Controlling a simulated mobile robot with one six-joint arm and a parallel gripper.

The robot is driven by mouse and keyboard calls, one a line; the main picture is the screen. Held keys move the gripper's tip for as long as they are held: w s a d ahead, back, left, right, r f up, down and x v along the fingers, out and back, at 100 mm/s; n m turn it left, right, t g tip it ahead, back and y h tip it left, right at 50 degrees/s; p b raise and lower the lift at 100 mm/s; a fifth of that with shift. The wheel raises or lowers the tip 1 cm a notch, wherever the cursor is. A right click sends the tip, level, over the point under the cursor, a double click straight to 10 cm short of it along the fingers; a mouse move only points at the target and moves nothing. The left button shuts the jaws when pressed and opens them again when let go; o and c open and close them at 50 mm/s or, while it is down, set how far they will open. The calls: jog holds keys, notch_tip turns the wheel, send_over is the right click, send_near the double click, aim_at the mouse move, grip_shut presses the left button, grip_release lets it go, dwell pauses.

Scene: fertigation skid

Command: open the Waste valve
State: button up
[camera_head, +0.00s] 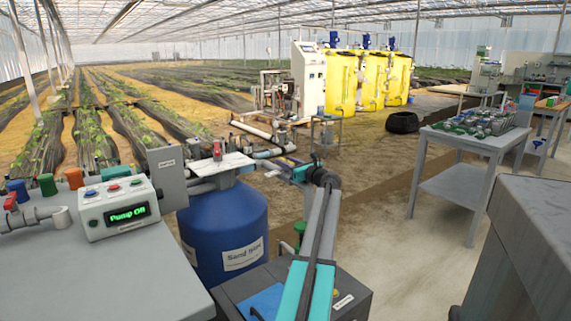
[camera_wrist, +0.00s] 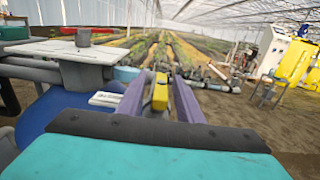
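In the wrist view, a yellow handle (camera_wrist: 160,92) stands upright between the two purple fingers of my gripper (camera_wrist: 160,88). The fingers are apart on either side of it, with a narrow gap showing. I see no readable label naming it the Waste valve. A white label plate (camera_wrist: 105,99) lies left of the fingers, its text too small to read. In the head view, my gripper (camera_head: 291,167) is beyond my arm, right of the blue sand filter (camera_head: 225,222); its fingertips are small and the handle is unclear there.
A red-handled valve (camera_head: 217,149) sits on the white plate above the filter. A control box (camera_head: 120,207) with green "Pump" text stands on the grey bench (camera_head: 110,275) at left. A grey table (camera_head: 460,141) with parts, a black tyre (camera_head: 402,122) and yellow tanks (camera_head: 342,82) stand farther off.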

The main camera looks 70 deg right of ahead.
jog(key=p+v, duration=0.2)
jog(key=v, duration=1.1)
jog(key=shift+s+a+f, duration=0.1)
jog(key=shift+s+a, duration=0.1)
jog(key=shift+s, duration=0.05)
jog(key=shift+p, duration=0.35)
